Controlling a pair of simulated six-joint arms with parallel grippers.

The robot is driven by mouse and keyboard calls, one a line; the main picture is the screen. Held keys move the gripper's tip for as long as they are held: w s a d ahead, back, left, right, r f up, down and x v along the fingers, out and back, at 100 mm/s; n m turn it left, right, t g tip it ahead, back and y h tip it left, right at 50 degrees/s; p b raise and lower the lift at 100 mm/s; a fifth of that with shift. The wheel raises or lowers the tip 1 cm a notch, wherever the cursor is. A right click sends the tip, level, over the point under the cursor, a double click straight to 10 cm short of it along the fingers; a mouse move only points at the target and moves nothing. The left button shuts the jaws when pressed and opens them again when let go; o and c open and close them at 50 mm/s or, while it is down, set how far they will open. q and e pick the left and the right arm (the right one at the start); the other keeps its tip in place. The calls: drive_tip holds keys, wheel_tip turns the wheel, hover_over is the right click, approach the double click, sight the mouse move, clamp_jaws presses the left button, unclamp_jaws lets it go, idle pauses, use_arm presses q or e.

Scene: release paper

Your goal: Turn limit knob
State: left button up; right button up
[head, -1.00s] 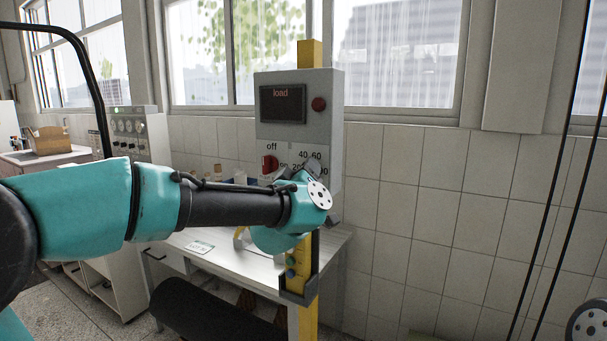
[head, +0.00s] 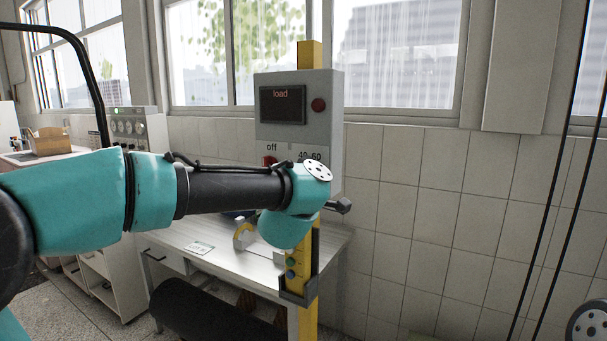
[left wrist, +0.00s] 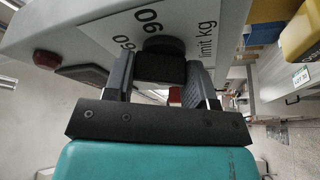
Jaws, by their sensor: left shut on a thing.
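A grey control box (head: 330,110) with a dark "load" display (head: 283,104) and a red button (head: 318,104) is mounted on a yellow post. In the left wrist view the black limit knob (left wrist: 163,46) sits on the box face beside printed numbers and "limit kg". My left gripper (left wrist: 160,72) is shut on the knob, one finger on each side. In the head view my left wrist covers the knob and most of its dial; "40 60" shows above it. The red off knob (head: 269,160) is partly hidden. My right gripper is out of view.
A white table (head: 200,262) stands behind and below the post. A holder with coloured buttons (head: 291,262) hangs low on the yellow post (head: 309,235). The tiled wall (head: 440,200) to the right is bare.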

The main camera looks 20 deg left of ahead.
use_arm(q)
drive_tip(key=o, duration=0.9)
drive_tip(key=shift+o, duration=0.2)
drive_tip(key=shift+s, duration=0.15)
drive_tip(key=v, duration=1.7)
drive_tip(key=shift+f, duration=0.15)
